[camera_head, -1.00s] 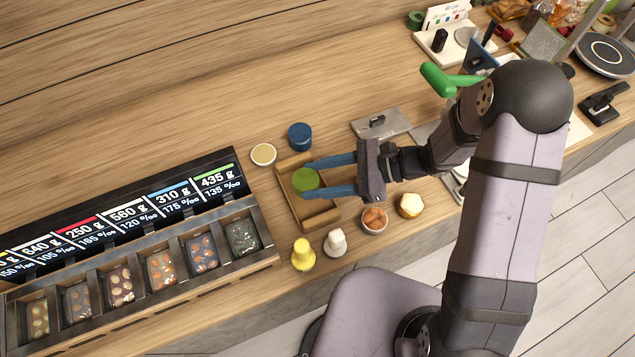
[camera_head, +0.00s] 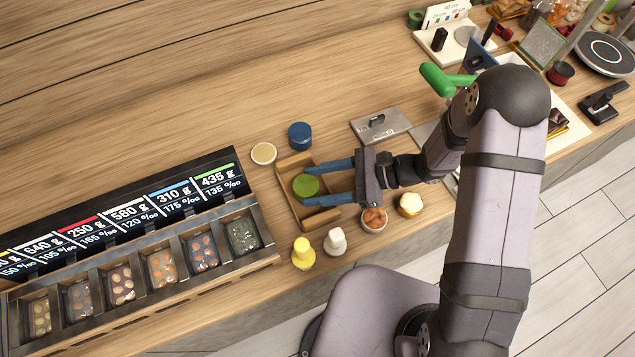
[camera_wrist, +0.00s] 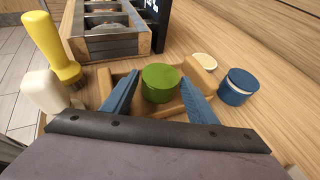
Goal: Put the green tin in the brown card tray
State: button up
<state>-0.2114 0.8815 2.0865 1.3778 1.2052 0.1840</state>
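The green tin (camera_head: 306,185) stands upright inside the brown card tray (camera_head: 292,208), near the middle of it. The wrist view also shows the green tin (camera_wrist: 160,83) in the tray (camera_wrist: 199,74). My gripper (camera_head: 310,187) is open, with its blue fingers spread wide. In the wrist view the fingers (camera_wrist: 160,90) lie to either side of the tin with clear gaps, so they do not touch it. The tray's near part is hidden behind my gripper in the wrist view.
A blue tin (camera_head: 299,136) and a cream-topped round pot (camera_head: 263,153) stand behind the tray. A compartmented rack (camera_head: 180,262) is at left.

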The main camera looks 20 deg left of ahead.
jog(key=shift+r, duration=0.1)
jog(key=shift+w+d, duration=0.1)
jog(key=shift+d, duration=0.05)
jog(key=b+v, duration=0.2)
jog(key=v, duration=0.9)
jog(key=shift+w+d+r+b, duration=0.1)
jog(key=shift+d+r+b, duration=0.1)
jog(key=shift+d+b, duration=0.15)
jog(key=shift+s+d+n+h, duration=0.15)
jog(key=shift+s+n+h, duration=0.15)
jog(key=shift+s, duration=0.1)
jog(key=s+d+n+h, duration=0.2)
jog(key=s+d+h, duration=0.1)
jog(key=s+d+f+n+h, duration=0.1)
jog(key=s+d+n+h, duration=0.1)
jog(key=s+d+n, duration=0.1)
jog(key=shift+d+f+n+h, duration=0.15)
jog(key=shift+d+n+h, duration=0.15)
jog(key=shift+d+h, duration=0.1)
jog(key=d+n+t+h, duration=0.4)
jog(key=d+n+h, duration=0.2)
jog(key=d, duration=0.5)
jog(key=shift+s+d+r+n, duration=0.2)
jog(key=shift+r+n, duration=0.1)
jog(key=shift+n, duration=0.7)
